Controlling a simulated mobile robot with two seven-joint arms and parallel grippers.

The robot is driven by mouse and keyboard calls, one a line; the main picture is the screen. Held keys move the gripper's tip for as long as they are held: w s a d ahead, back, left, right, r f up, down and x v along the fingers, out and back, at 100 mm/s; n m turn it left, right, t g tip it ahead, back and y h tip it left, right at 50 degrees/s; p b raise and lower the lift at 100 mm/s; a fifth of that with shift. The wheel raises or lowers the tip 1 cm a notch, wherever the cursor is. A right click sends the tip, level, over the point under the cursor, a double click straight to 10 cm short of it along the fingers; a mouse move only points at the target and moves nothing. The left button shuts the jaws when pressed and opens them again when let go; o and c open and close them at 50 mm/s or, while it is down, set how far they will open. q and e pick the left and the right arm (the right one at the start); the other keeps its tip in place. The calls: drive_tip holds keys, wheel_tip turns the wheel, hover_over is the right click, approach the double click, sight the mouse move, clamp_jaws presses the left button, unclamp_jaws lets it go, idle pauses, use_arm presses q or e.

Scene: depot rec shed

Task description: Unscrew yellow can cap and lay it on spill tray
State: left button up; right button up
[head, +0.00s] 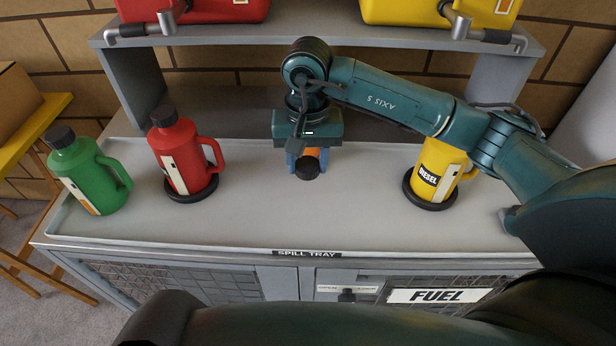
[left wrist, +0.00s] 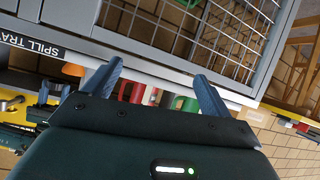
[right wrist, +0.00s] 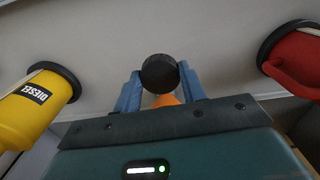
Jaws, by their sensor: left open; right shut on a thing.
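The yellow DIESEL can (head: 436,172) stands on a black ring at the right of the spill tray (head: 250,222); my right arm hides its top, so I cannot see its neck. It also shows in the right wrist view (right wrist: 18,118). My right gripper (head: 307,165) points down over the middle of the tray. It is shut on a black round cap (right wrist: 159,72) with an orange part (right wrist: 166,100) between the fingers. I cannot tell whether the cap touches the tray. My left gripper (left wrist: 160,82) is open and empty, low in front of the cabinet.
A red can (head: 183,155) on a black ring and a green can (head: 88,180) stand at the tray's left, both black-capped. A grey shelf (head: 330,38) at the back bears large red and yellow containers. The tray's middle front is clear.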

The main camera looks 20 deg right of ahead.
drive_tip(key=shift+d+m, duration=0.1)
drive_tip(key=shift+m, duration=0.2)
hover_over(309, 204)
wheel_tip(309, 204, down, 6)
drive_tip(key=shift+s+r, duration=0.1)
drive_tip(key=shift+r, duration=0.15)
drive_tip(key=shift+f+p, duration=0.3)
drive_tip(key=shift+f, duration=1.9)
drive_tip(key=shift+f, duration=0.2)
drive_tip(key=o, duration=1.1)
